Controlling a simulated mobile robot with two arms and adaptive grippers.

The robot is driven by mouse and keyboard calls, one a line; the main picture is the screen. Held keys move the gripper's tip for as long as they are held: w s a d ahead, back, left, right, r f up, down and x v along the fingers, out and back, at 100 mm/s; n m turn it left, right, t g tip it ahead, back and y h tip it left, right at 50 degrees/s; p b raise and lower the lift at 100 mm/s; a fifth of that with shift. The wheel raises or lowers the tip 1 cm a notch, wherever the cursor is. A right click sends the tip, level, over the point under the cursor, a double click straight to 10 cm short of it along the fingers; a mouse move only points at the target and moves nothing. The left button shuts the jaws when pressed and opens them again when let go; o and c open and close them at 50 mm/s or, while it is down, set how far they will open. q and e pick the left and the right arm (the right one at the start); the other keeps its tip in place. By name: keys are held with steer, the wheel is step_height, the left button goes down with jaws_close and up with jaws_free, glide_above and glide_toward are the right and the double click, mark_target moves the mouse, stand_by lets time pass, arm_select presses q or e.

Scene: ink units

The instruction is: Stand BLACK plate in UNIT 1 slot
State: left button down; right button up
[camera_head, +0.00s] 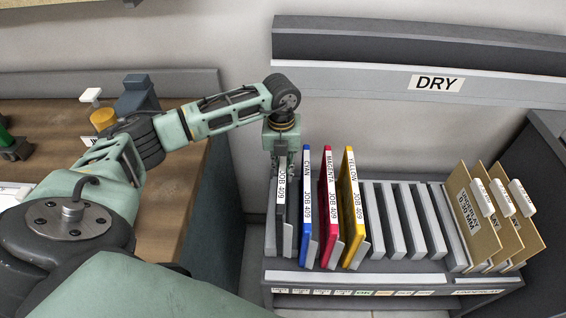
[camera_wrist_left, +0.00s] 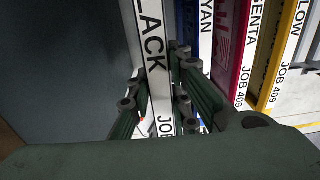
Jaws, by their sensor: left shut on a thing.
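The black plate (camera_head: 280,208) stands upright at the left end of the rack, beside the cyan plate (camera_head: 308,215). Its white label reads JOB 409; the upper part is hidden by my left gripper (camera_head: 283,160) in the head view. In the left wrist view the plate's label (camera_wrist_left: 155,60) reads BLACK and lies between the fingers of my left gripper (camera_wrist_left: 160,92), which is shut on it from above. The plate's lower edge looks to be in the leftmost slot of the rack (camera_head: 340,277), but how deep it sits I cannot tell. My right gripper is out of view.
Magenta (camera_head: 330,210) and yellow (camera_head: 352,208) plates stand farther right, then several empty grey slots (camera_head: 405,220) and tan folders (camera_head: 490,220). A DRY shelf (camera_head: 420,65) hangs behind. A wooden desk (camera_head: 175,215) with small items is at left.

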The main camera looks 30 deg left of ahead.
arm_select(q)
step_height(320, 180, down, 3)
steer(key=shift+w+a+f+b, duration=0.1)
steer(key=shift+f+b, duration=0.05)
steer(key=shift+b, duration=0.8)
step_height(320, 180, down, 6)
steer(key=b, duration=0.4)
steer(key=shift+r, duration=0.25)
steer(key=shift+f, duration=0.35)
steer(key=c, duration=1.5)
jaws_free()
steer(key=shift+c, duration=0.2)
steer(key=shift+r, duration=0.1)
